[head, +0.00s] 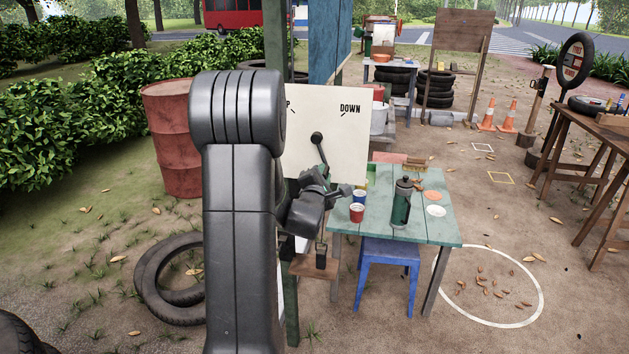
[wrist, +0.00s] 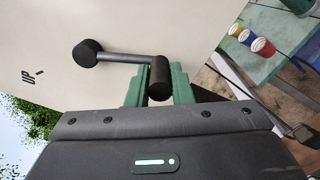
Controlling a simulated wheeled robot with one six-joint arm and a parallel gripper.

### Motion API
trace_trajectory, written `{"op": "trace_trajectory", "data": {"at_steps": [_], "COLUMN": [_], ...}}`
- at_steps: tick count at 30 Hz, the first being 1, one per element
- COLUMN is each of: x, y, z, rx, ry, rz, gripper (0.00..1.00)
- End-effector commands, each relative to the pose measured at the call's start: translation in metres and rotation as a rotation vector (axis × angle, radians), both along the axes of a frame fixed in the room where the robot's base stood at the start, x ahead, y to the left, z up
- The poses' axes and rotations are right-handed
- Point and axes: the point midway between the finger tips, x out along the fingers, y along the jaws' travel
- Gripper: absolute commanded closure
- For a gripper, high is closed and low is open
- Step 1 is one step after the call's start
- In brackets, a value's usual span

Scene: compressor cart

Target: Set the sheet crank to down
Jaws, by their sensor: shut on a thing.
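The sheet crank (head: 317,138) has a dark hub on a pale board (head: 348,120). The board has an UP mark at upper left, partly hidden by my arm, and a DOWN mark (head: 350,108) at upper right. The crank's arm points downward and slightly right from the hub, toward neither mark. In the wrist view, the hub (wrist: 87,52) joins a grey rod ending in a black grip (wrist: 159,77). My gripper (head: 321,172) is at the crank's lower end; its green fingers (wrist: 158,88) are shut on the grip.
A green table (head: 447,234) right of the board carries cups, a dark green bottle (head: 401,203) and a brush. A blue stool (head: 388,262) stands under it. A red barrel (head: 172,140) and tyres (head: 165,290) are at left. Open ground lies right of the table.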

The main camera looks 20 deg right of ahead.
Motion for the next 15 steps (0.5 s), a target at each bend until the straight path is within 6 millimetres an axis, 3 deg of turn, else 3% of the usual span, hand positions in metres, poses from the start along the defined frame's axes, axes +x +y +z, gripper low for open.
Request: {"op": "trace_trajectory", "data": {"at_steps": [7, 15], "x": [-0.013, -0.023], "y": [-0.018, -0.033], "z": [0.006, 0.023], "rx": [0.009, -0.105], "ry": [-0.005, 0.068], "rz": [-0.006, -0.007], "gripper": [1.0, 1.0]}}
